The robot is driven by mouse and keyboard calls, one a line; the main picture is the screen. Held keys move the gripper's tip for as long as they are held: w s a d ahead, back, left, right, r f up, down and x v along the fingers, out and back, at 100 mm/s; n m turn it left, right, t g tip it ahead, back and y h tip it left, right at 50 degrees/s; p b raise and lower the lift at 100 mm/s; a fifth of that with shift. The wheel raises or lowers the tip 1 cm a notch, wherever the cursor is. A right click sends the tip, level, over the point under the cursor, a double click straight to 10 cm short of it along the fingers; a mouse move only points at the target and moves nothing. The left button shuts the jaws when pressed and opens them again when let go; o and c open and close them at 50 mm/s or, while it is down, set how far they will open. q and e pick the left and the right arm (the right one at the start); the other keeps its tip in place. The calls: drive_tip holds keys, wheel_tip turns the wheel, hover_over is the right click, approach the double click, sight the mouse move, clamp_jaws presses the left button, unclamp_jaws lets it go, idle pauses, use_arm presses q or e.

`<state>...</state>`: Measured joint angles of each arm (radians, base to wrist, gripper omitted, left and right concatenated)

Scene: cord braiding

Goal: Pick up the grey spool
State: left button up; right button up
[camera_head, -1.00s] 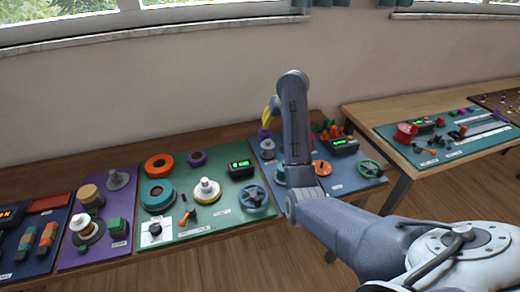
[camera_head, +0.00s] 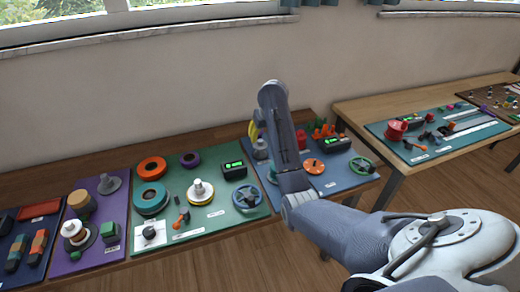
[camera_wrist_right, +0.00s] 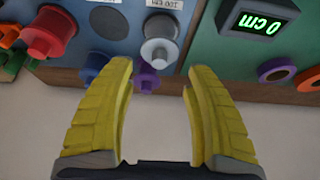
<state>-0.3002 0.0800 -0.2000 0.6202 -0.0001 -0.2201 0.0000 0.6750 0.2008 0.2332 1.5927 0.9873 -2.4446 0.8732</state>
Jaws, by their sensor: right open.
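The grey spool (camera_wrist_right: 160,42) stands on the blue board in the right wrist view, a pale grey flanged spool seen from above. In the head view it is a small grey shape (camera_head: 261,149) just beside my arm, partly covered. My right gripper (camera_wrist_right: 158,68) is open and empty, its yellow fingers (camera_head: 252,131) low over the back of the blue board. The grey spool lies just beyond the gap between the fingertips. My left gripper is not in view.
A red spool (camera_wrist_right: 48,33) stands to one side of the grey spool. On the other side is a green board with a digital display (camera_wrist_right: 258,20) and rings. The wall (camera_head: 180,105) is close behind the table.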

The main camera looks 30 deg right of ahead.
sight(259, 148)
drive_tip(key=shift+x, duration=5.75)
drive_tip(key=shift+c, duration=0.3)
drive_tip(key=c, duration=1.1)
